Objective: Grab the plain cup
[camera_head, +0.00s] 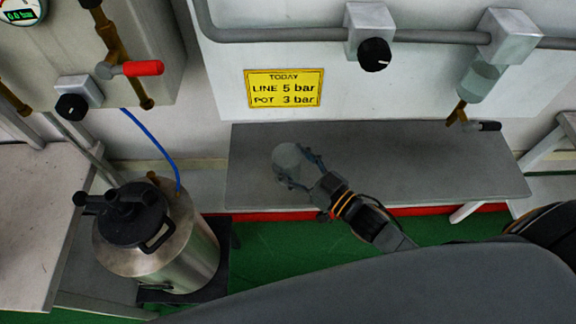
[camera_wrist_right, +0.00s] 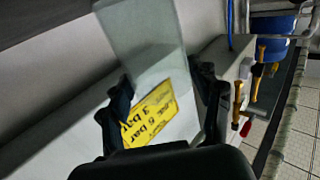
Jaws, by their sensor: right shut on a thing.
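The plain cup (camera_head: 287,156) is pale and see-through, without visible markings. It is over the grey bench in the head view. My right gripper (camera_head: 299,169) is shut on it, with one finger on either side. In the right wrist view, the cup (camera_wrist_right: 143,38) stands between the two fingers of my right gripper (camera_wrist_right: 162,92), and the yellow sign shows through or behind it. I cannot tell whether the cup touches the bench. My left gripper is in neither view.
The grey bench (camera_head: 420,160) is otherwise clear. A steel pot (camera_head: 160,245) with a black lid and blue hose stands at left. A yellow sign (camera_head: 284,88) is on the wall. A clear vessel (camera_head: 479,82) with a tap (camera_head: 487,126) hangs at right.

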